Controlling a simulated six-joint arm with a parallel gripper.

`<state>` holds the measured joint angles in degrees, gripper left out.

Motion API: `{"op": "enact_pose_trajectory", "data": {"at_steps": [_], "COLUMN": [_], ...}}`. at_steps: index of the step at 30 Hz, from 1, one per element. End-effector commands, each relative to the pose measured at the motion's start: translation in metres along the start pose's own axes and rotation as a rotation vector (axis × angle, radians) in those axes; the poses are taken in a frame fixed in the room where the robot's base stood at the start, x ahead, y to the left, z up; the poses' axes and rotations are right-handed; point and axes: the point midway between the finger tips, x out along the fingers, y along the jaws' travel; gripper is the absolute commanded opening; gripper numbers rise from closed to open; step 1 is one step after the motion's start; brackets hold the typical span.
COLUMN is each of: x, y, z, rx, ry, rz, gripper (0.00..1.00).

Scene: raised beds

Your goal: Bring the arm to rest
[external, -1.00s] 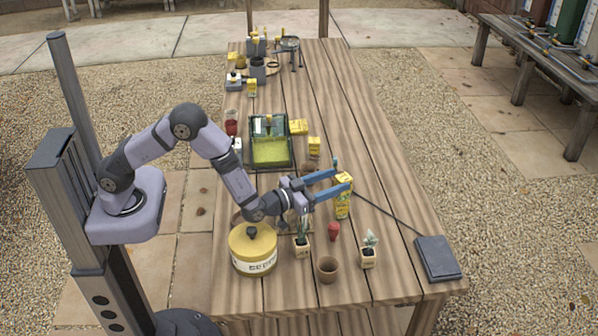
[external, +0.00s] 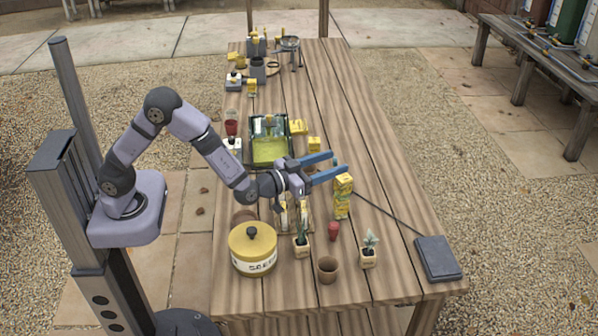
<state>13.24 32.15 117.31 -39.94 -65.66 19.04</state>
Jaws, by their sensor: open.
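My gripper (external: 333,165) has two blue fingers that are apart, with nothing between them. It is held above the middle of the wooden table (external: 370,260), pointing right. A yellow box (external: 342,197) stands just below and to the right of the fingers, apart from them as far as I can tell. My arm reaches from its base at the left and is bent upward at the elbow.
A yellow lidded tin (external: 253,249), potted plants (external: 302,246) (external: 368,250), a brown pot (external: 327,269) and a red pot (external: 333,231) stand near the front. A dark flat device (external: 438,258) lies at the right corner.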

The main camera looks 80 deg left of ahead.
Motion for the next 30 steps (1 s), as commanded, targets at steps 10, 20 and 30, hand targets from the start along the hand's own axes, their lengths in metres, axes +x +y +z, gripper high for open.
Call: {"op": "enact_pose_trajectory", "data": {"at_steps": [10, 20, 30], "x": [-0.005, -0.073, -0.205], "y": [0.009, 0.015, -0.06], "z": [0.005, 0.045, 0.08], "rx": [-0.004, 0.068, 0.273], "ry": [-0.106, -0.563, -1.101], "rz": [0.084, 0.337, 0.404], "gripper": [0.5, 0.5, 0.5]}}
